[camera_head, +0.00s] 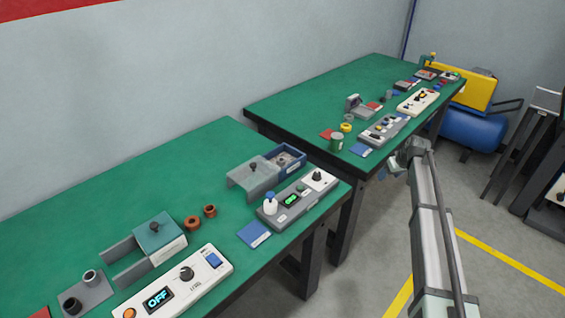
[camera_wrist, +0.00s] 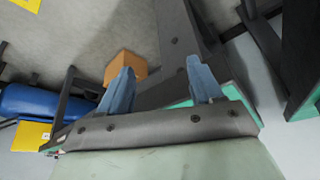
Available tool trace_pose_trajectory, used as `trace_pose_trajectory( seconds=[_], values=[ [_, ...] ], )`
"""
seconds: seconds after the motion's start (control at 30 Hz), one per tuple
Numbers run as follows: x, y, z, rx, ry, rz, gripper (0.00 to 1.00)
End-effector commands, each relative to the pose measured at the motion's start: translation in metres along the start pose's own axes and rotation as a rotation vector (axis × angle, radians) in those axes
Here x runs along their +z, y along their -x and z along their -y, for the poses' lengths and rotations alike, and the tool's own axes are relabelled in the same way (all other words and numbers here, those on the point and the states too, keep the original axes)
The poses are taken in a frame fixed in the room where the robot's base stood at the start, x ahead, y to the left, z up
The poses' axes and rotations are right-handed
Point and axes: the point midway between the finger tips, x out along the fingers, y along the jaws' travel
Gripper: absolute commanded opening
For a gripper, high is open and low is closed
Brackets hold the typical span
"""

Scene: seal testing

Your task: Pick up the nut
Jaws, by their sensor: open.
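Two small brown ring-shaped pieces, a larger one (camera_head: 192,223) and a smaller one (camera_head: 210,211), stand on the near green table (camera_head: 120,190) in the head view. They look most like nuts, but I cannot tell for sure which thing is the nut. My gripper (camera_head: 396,166) is off to the right, by the front edge of the far green table (camera_head: 310,100), well away from these pieces. In the wrist view, its two blue fingers (camera_wrist: 160,66) are spread apart with nothing held between them. No nut can be made out in the wrist view.
Around the brown pieces are a green-topped box (camera_head: 160,232), a white panel reading OFF (camera_head: 180,285), a blue card (camera_head: 254,234) and a grey control box (camera_head: 300,198). A yellow and blue machine (camera_head: 470,120) stands at the right. The near table's back left is clear.

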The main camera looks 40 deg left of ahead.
Motion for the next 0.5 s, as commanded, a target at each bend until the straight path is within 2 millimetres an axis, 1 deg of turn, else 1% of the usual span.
trace_pose_trajectory(
  seconds=[0.03, 0.13, 0.17, 0.2, 0.27, 0.3, 0.37, 0.4, 0.47, 0.5],
  values=[
    [-0.028, 0.012, 0.003, 0.002, 0.027, -0.023, 0.65],
    [-0.071, 0.035, 0.013, 0.004, 0.076, -0.062, 0.65],
    [-0.078, 0.036, 0.024, -0.002, 0.092, -0.055, 0.65],
    [-0.085, 0.034, 0.043, -0.015, 0.116, -0.029, 0.65],
    [-0.098, 0.036, 0.068, -0.027, 0.150, 0.002, 0.65],
    [-0.107, 0.037, 0.085, -0.036, 0.173, 0.024, 0.65],
    [-0.120, 0.040, 0.113, -0.048, 0.210, 0.059, 0.65],
    [-0.129, 0.042, 0.133, -0.057, 0.236, 0.083, 0.65],
    [-0.142, 0.047, 0.164, -0.067, 0.275, 0.120, 0.65],
    [-0.151, 0.050, 0.185, -0.074, 0.301, 0.145, 0.65]
  ],
)
